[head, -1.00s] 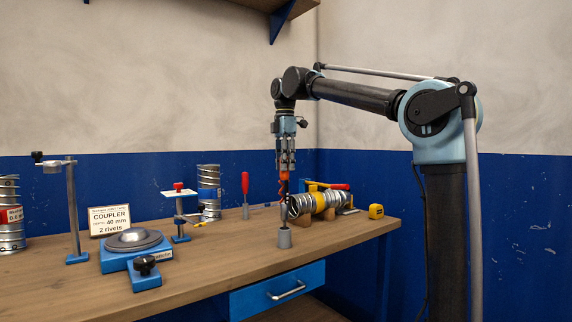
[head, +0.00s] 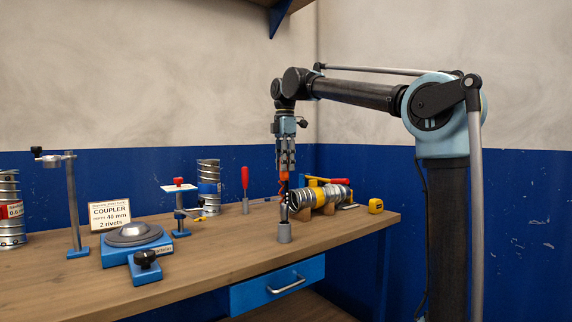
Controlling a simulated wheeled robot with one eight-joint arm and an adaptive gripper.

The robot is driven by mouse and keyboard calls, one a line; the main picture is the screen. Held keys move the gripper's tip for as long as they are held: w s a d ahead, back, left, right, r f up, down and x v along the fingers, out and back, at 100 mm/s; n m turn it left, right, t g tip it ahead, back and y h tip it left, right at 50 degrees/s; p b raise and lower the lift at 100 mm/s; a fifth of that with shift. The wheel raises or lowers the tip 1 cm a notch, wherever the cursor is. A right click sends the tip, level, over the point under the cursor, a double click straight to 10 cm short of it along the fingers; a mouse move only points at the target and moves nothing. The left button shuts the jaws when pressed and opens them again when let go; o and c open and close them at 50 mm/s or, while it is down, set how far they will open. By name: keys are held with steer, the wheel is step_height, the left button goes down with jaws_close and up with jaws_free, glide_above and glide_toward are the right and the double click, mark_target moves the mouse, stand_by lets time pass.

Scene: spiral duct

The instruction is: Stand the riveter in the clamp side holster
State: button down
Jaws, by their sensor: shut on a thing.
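My gripper (head: 285,170) points straight down over the front right of the bench and is shut on the riveter. The riveter (head: 283,187) has orange-red handles and hangs about upright below the fingers. Its dark lower end meets the mouth of a small grey cup-like holster (head: 284,234) near the bench's front edge. I cannot tell how far the end is inside the cup. Another grey holster (head: 245,208) farther back holds a red-handled tool (head: 245,180).
A spiral duct (head: 309,197) with a yellow and red clamp lies on wooden cradles just right of the riveter. A yellow tape measure (head: 376,206) is farther right. A blue turntable (head: 135,245) and a sign (head: 110,215) stand left. Bare bench lies between.

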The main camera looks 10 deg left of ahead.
mark_target(285, 173)
steer(key=shift+f, duration=2.05)
steer(key=c, duration=1.2)
jaws_free()
steer(key=shift+r, duration=0.1)
step_height(285, 173, up, 12)
steer(key=shift+w+f, duration=0.1)
